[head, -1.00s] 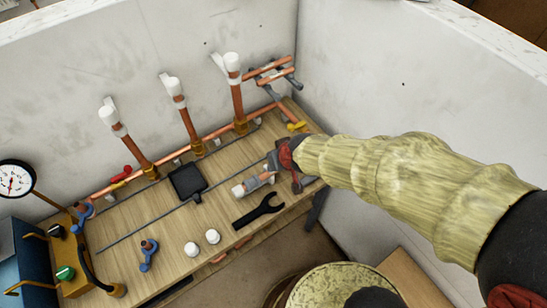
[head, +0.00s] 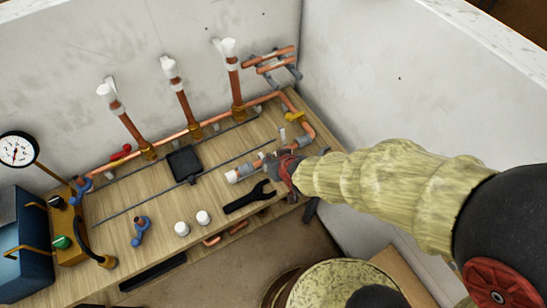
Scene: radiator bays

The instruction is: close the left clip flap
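Three copper uprights stand against the back wall, each with a white clip at its top. The left clip (head: 107,92) has a white piece sticking up beside it, which looks like its flap (head: 109,81); its exact angle is too small to tell. The middle clip (head: 169,66) and right clip (head: 228,48) look similar. My gripper (head: 280,168), grey and red, is low over the right end of the bench, far right of the left clip and apart from it. My sleeved arm hides part of it, so its fingers are unclear.
The wooden bench (head: 120,240) carries a black square pad (head: 184,165), a black wrench (head: 250,197), two white caps (head: 192,224), a blue valve (head: 140,231) and a grey-copper fitting (head: 250,170) beside my gripper. A gauge (head: 17,149) stands at left. Clear air lies above the bench.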

